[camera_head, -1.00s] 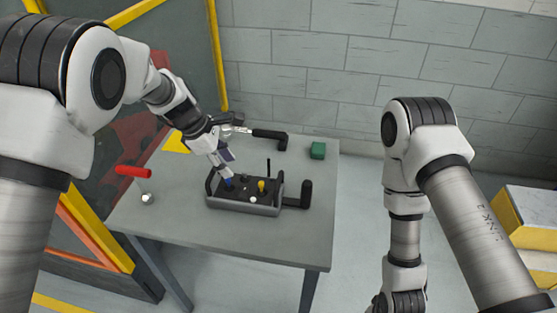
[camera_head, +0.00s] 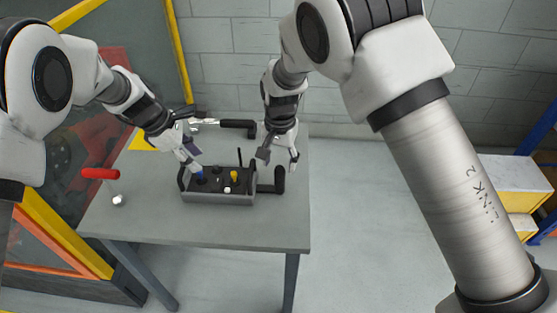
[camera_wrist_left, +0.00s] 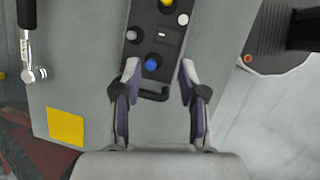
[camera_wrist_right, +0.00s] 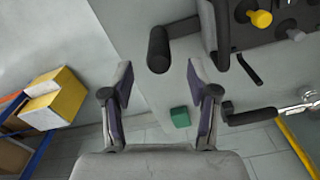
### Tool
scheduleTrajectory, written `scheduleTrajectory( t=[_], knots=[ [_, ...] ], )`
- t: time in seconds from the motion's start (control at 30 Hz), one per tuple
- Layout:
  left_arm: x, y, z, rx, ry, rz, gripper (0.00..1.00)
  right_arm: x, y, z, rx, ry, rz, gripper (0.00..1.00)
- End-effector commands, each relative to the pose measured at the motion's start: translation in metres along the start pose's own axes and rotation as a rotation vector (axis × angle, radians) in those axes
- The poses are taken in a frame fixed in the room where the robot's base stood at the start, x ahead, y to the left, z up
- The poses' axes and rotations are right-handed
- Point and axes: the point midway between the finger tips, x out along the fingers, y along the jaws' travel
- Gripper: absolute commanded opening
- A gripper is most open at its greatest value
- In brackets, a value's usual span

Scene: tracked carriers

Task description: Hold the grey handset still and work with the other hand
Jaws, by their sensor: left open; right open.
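The grey handset (camera_head: 218,198) lies on the table with a dark panel of knobs, yellow, white and blue among them. A black loop handle (camera_wrist_left: 152,95) stands at one end and a black side grip (camera_head: 279,180) at the other. My left gripper (camera_head: 190,165) is open above the blue-knob end; in the left wrist view its fingers (camera_wrist_left: 155,82) appear either side of that end, contact unclear. My right gripper (camera_head: 278,158) is open above the side grip; in the right wrist view the grip (camera_wrist_right: 159,50) appears just beyond and between its fingertips.
A red-handled tool (camera_head: 100,174) is at the table's left, a black-handled tool (camera_head: 237,123) at the back. A green block (camera_wrist_right: 180,116) shows in the right wrist view. The table (camera_head: 200,225) is bare in front of the handset. Yellow-sided boxes (camera_head: 512,185) stand far right.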

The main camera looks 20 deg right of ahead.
Motion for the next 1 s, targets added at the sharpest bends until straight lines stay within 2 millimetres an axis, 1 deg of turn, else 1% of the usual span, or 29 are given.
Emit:
scheduleTrajectory(
  t=[0.07,0.17,0.4,0.5,0.6,0.8,0.87,0.9,0.97,1.0],
  knots=[
    [0.0,0.0,0.0,0.0,0.0,0.0,0.42,0.005,-0.003,0.003,-0.026,0.001,0.009,0.59],
    [0.0,0.0,0.0,0.0,0.0,0.0,0.42,0.019,-0.002,0.003,-0.027,-0.002,0.011,0.59],
    [0.0,0.0,0.0,0.0,0.0,0.0,0.42,0.063,-0.001,0.003,-0.024,-0.002,0.01,0.59],
    [0.0,0.0,0.0,0.0,0.0,0.0,0.42,0.074,-0.001,0.003,-0.024,-0.001,0.009,0.59],
    [0.0,0.0,0.0,0.0,0.0,0.0,0.42,0.079,-0.001,0.003,-0.024,0.001,0.008,0.59],
    [0.0,0.0,0.0,0.0,0.0,0.0,0.42,0.079,-0.001,0.003,-0.024,0.001,0.008,0.59],
    [0.0,0.0,0.0,0.0,0.0,0.0,0.42,0.079,-0.001,0.003,-0.024,0.001,0.008,0.38],
    [0.0,0.0,0.0,0.0,0.0,0.0,0.42,0.079,-0.001,0.003,-0.024,0.001,0.008,0.24],
    [0.0,0.0,0.0,0.0,0.0,0.0,0.42,0.079,-0.001,0.003,-0.024,0.001,0.008,0.03],
    [0.0,0.0,0.0,0.0,0.0,0.0,0.42,0.079,-0.001,0.003,-0.024,0.001,0.008,0.0]
  ],
)
